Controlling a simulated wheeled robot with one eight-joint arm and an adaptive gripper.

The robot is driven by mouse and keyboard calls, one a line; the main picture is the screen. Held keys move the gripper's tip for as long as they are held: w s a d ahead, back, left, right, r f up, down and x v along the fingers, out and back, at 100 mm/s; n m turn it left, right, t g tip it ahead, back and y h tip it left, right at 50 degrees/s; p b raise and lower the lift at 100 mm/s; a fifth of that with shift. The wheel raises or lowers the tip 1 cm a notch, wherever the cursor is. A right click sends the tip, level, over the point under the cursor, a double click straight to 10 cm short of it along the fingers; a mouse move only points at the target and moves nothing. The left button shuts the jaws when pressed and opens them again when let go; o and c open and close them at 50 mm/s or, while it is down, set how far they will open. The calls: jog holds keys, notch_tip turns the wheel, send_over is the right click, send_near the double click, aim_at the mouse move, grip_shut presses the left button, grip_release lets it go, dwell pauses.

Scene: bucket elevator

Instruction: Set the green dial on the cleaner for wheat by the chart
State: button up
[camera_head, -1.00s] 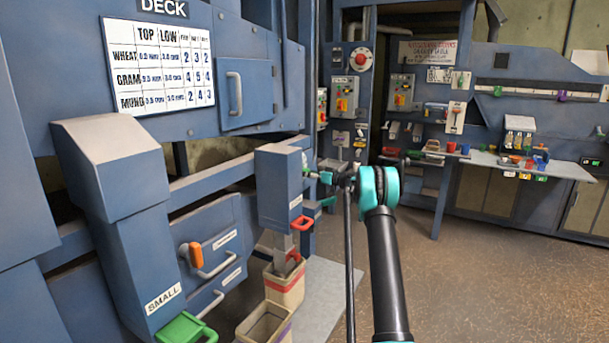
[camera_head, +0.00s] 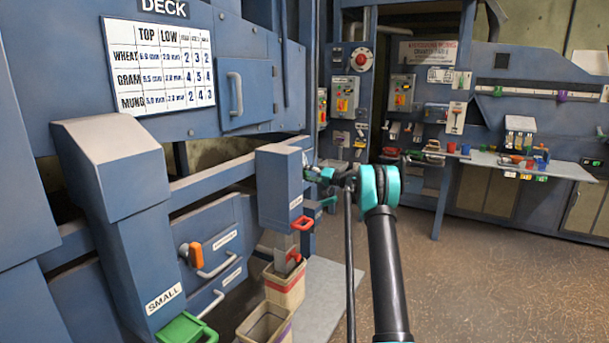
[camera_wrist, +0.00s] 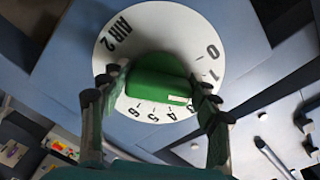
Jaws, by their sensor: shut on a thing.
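The green dial (camera_wrist: 158,78) is a bar-shaped knob on a white numbered plate (camera_wrist: 150,25) marked AIR 2 in the wrist view. My gripper (camera_wrist: 150,95) is shut on the knob, one finger at each end. The knob's white mark is at its lower right end, near the figures before 4; my right finger partly hides that stretch, so the exact number cannot be told. In the head view my gripper (camera_head: 322,174) is at the right side of a blue box, and the dial is hidden. The chart (camera_head: 160,65) shows WHEAT with 2, 3, 2 in its right columns; their small headings are blurred.
A blue spout labelled SMALL (camera_head: 165,298) stands at front left. Red-handled (camera_head: 302,223) and green-handled parts sit low near the box, above open bins (camera_head: 284,290). A workbench (camera_head: 500,162) with small items is at the right. Floor (camera_head: 500,270) to the right is clear.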

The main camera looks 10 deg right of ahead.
jog(key=shift+m, duration=0.8)
jog(key=o, duration=1.2)
jog(key=shift+c, duration=0.2)
jog(key=shift+d, duration=0.1)
jog(key=v, duration=1.2)
